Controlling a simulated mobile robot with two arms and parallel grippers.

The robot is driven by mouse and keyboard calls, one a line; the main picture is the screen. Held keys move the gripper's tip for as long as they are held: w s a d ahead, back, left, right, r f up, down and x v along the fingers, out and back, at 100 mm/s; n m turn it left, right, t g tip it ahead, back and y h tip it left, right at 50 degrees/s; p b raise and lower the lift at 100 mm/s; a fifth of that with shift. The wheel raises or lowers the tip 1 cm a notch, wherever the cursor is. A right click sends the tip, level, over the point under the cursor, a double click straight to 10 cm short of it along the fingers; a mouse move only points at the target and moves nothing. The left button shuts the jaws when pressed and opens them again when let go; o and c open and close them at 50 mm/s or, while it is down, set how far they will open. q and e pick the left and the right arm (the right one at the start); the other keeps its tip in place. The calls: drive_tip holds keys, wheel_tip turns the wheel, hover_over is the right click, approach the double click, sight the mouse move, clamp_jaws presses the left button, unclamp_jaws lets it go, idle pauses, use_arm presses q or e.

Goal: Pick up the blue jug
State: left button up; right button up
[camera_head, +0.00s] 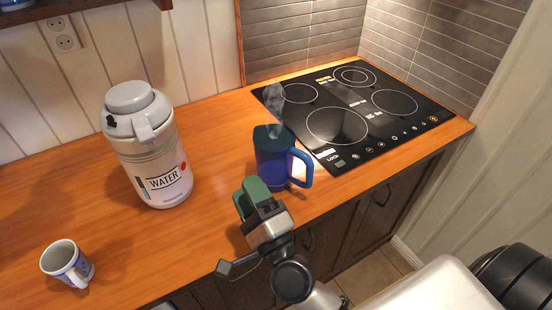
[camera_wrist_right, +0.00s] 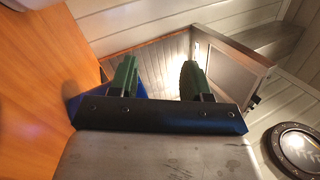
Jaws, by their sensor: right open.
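The blue jug (camera_head: 272,165) stands upright on the wooden counter, just left of the black cooktop. It has a dark top and a blue handle (camera_head: 306,170) on its right side. A grey, smoke-like shape (camera_head: 275,107) shows above it. My right gripper (camera_head: 250,197), with green fingertips, is open in front of the jug, slightly to its left and near the counter's front edge. In the right wrist view the open fingers (camera_wrist_right: 158,78) are apart. Blue parts of the jug (camera_wrist_right: 75,106) show around the left finger, which hides some of it. My left gripper is not in view.
A white water dispenser (camera_head: 150,150) stands left of the jug, and a white and blue mug (camera_head: 68,263) at the front left. The black cooktop (camera_head: 335,125) lies to the right. The counter (camera_head: 215,130) between dispenser and jug is clear.

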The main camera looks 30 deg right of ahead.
drive_tip(key=d+f+m+g+h, duration=0.1)
drive_tip(key=d+m+g+h, duration=0.35)
drive_tip(key=m+h, duration=1)
drive_tip(key=m+g+h, duration=0.3)
drive_tip(key=m+g, duration=0.4)
drive_tip(key=m, duration=0.5)
approach(308, 177)
drive_tip(key=shift+y+x, duration=0.25)
drive_tip(key=shift+x, duration=0.75)
drive_tip(key=shift+d+f, duration=0.15)
drive_tip(key=shift+d, duration=0.3)
drive_tip(key=p+x, duration=0.2)
drive_tip(key=x, duration=0.2)
drive_tip(key=shift+w+d, duration=0.2)
drive_tip(key=shift+d, duration=0.1)
drive_tip(key=p+x, duration=0.2)
drive_tip(key=x, duration=0.2)
drive_tip(key=shift+w+d+r+p, duration=0.2)
drive_tip(key=shift+w+r+p, duration=0.1)
drive_tip(key=shift+w+p, duration=0.1)
drive_tip(key=shift+w+d+f, duration=0.1)
drive_tip(key=shift+w+d, duration=0.1)
drive_tip(key=shift+d, duration=0.1)
drive_tip(key=shift+a, duration=0.1)
drive_tip(key=shift+c, duration=0.3)
clamp_jaws()
